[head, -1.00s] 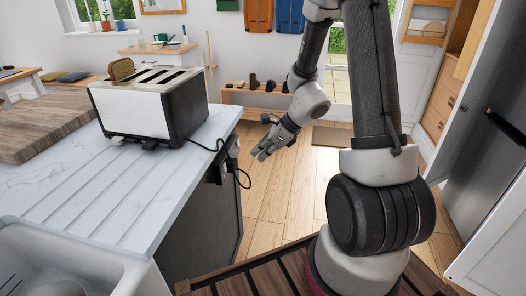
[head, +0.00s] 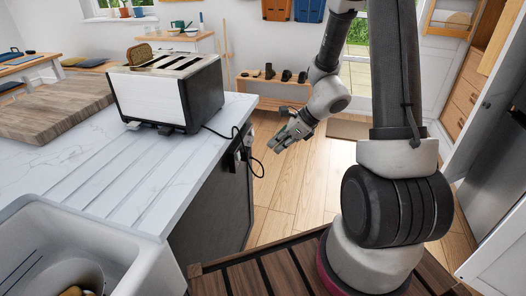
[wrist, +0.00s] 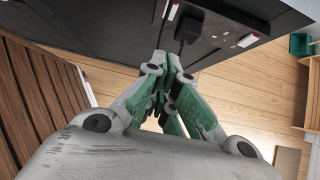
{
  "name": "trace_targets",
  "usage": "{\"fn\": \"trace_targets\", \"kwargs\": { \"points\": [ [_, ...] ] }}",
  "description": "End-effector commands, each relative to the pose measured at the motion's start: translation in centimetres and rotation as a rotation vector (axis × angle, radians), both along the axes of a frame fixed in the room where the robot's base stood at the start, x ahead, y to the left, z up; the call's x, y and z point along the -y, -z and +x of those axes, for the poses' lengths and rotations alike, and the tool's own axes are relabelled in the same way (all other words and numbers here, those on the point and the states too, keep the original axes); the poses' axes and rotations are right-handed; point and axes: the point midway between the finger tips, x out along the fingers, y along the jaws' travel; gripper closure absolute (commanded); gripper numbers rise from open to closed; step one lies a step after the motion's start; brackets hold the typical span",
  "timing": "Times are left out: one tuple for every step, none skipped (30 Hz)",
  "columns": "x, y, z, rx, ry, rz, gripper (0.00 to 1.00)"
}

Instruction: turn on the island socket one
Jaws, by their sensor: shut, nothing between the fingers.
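The island (head: 212,215) has a dark end panel. Sockets (head: 238,157) with black plugs and a cable sit high on that panel, seen edge-on in the head view. In the wrist view, a black plug (wrist: 187,30) with a cord is on the dark panel. A small white and red switch (wrist: 173,12) is left of it, and another (wrist: 247,40) is to the right. I cannot tell which socket is number one. My gripper (head: 277,147) is shut and empty, to the right of the panel. Its fingertips (wrist: 168,58) point at the panel just below the plug, apparently apart from it.
A toaster (head: 150,100) with bread stands on the white countertop (head: 125,170), its cord running over the edge. A sink (head: 30,225) is at the front left. Wooden floor (head: 300,185) is open beside the island. A low shelf (head: 300,97) stands behind.

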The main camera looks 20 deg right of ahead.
Motion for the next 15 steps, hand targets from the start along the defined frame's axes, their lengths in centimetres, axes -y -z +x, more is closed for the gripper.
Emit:
{"fn": "trace_targets", "kwargs": {
  "points": [
    [-0.3, 0.6, 0.1, -0.003, -0.002, 0.001, 1.00],
    [-0.6, 0.9, 0.3, -0.004, -0.001, 0.002, 1.00],
    [-0.9, 1.5, 0.5, -0.004, -0.002, 0.001, 1.00],
    [-1.2, 1.9, 0.7, -0.006, -0.001, 0.001, 1.00],
    [-1.5, 2.4, 0.9, -0.005, -0.002, 0.000, 1.00],
    [-1.9, 3.1, 1.2, -0.007, -0.002, 0.001, 1.00],
    [-2.2, 3.6, 1.5, -0.005, -0.002, 0.000, 1.00],
    [-2.6, 4.2, 1.7, -0.007, -0.002, 0.001, 1.00],
    [-3.0, 4.8, 2.0, -0.006, -0.003, 0.001, 1.00],
    [-3.4, 5.4, 2.2, -0.006, -0.002, 0.001, 1.00],
    [-3.7, 5.9, 2.4, -0.006, -0.002, -0.001, 1.00],
    [-4.1, 6.5, 2.8, -0.004, -0.002, -0.001, 1.00],
    [-4.4, 7.0, 3.0, -0.005, -0.001, 0.000, 1.00],
    [-4.7, 7.5, 3.2, -0.005, -0.002, -0.001, 1.00],
    [-5.2, 7.6, 3.6, -0.002, -0.003, -0.001, 1.00]
  ]
}}
